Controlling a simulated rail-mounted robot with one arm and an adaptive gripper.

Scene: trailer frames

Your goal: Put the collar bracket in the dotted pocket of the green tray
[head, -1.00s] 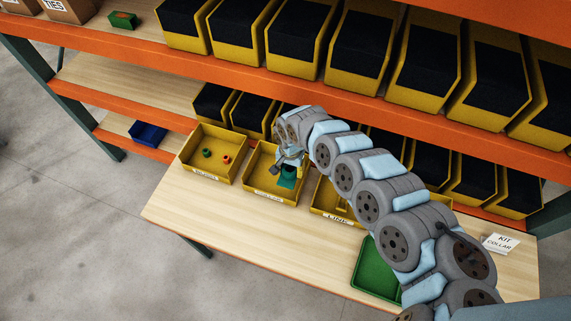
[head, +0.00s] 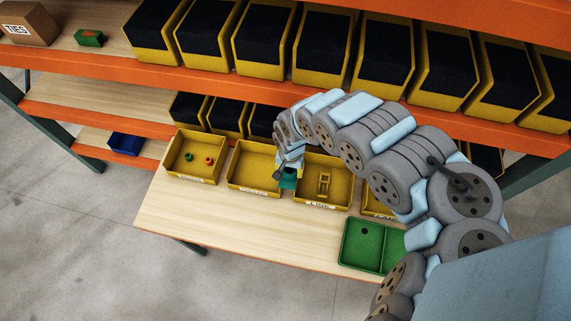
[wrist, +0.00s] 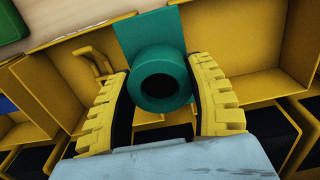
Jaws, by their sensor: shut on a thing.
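The collar bracket (wrist: 160,38) is a teal plate with a round hollow collar. In the wrist view the collar sits between the two yellow ribbed fingers of my gripper (wrist: 160,80), which is shut on it. In the head view the bracket (head: 289,182) shows as a small teal piece below my gripper (head: 284,173), at the boundary between the second yellow bin and the LINK bin. The green tray (head: 361,258) lies on the table to the right and nearer. A divider splits it; a dark dot marks the left pocket. My arm partly hides the right pocket.
The left bin (head: 168,172) holds a green and an orange-red ring. The second bin (head: 241,183) looks empty. The LINK bin (head: 340,203) holds a yellow part (head: 324,185). An orange shelf beam (head: 225,82) runs behind and above. The table front (head: 230,232) is clear.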

